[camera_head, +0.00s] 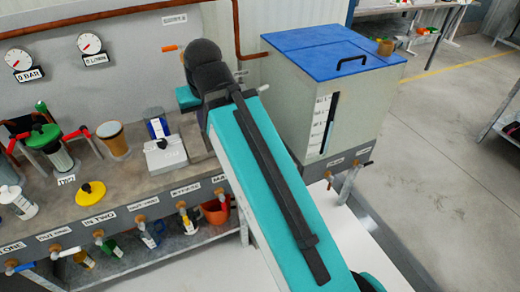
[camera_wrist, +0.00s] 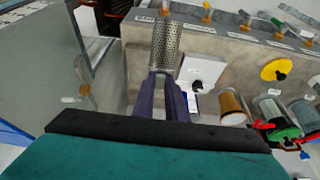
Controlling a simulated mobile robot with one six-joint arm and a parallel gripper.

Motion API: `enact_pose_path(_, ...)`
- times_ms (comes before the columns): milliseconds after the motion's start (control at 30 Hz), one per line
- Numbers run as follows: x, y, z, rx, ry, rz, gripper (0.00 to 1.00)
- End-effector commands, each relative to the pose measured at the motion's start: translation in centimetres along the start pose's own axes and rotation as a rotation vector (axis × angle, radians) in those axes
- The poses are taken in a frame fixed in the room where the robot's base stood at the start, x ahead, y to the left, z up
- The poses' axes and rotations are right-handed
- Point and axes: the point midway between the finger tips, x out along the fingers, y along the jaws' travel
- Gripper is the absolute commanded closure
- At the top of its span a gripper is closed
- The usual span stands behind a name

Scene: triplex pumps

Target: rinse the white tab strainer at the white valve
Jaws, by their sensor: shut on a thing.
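My gripper (camera_wrist: 164,78) is shut on a perforated metal strainer (camera_wrist: 165,44), a mesh cylinder that points away from the fingers in the wrist view. No white tab can be made out on it. In the head view my arm hides the gripper and strainer. A tap with a white handle (camera_wrist: 72,99) is at the left in the wrist view, beside the tank wall and apart from the strainer. In the head view a brass valve with a pale handle (camera_head: 58,254) is on the bench front at lower left. I cannot tell which is the white valve.
The blue-lidded tank (camera_head: 295,112) stands right of my arm. The bench holds a white box (camera_head: 165,155), a brown cup (camera_head: 113,139), a yellow disc (camera_head: 90,193) and a green-topped filter housing (camera_head: 54,150). Several brass valves line its front edge. Open floor lies at the right.

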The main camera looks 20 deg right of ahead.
Motion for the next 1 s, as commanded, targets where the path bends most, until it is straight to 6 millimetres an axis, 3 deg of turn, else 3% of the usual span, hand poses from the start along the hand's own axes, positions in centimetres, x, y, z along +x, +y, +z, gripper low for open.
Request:
enact_pose_path(533,-3.0,-1.0,1.6,0.0,0.002,-0.001,1.0)
enact_pose_path(1000,-3.3,-1.0,1.7,0.0,0.0,0.0,1.0)
